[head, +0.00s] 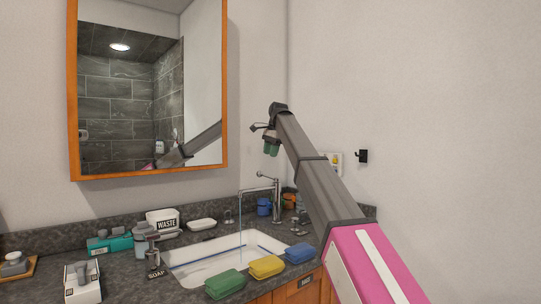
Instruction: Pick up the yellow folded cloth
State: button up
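The yellow folded cloth (266,267) lies on the front edge of the counter by the sink. It sits between a green folded cloth (224,284) on its left and a blue folded cloth (300,253) on its right. My gripper (270,149) is at the end of my raised arm, well above the counter and apart from the cloths. It points down and looks small, with greenish tips. Whether its fingers are open or shut is too small to tell.
The white sink (205,262) lies behind the cloths, with a tap (262,190) and a thin bluish stream at its spout. A soap dispenser (154,259), a waste box (162,221) and a teal box (109,243) stand left. A mirror (150,90) hangs above.

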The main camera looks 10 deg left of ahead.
aim_at(262, 269)
jog(key=k+l, duration=0.2)
jog(key=k, duration=0.2)
jog(key=k+l, duration=0.2)
jog(key=k, duration=0.2)
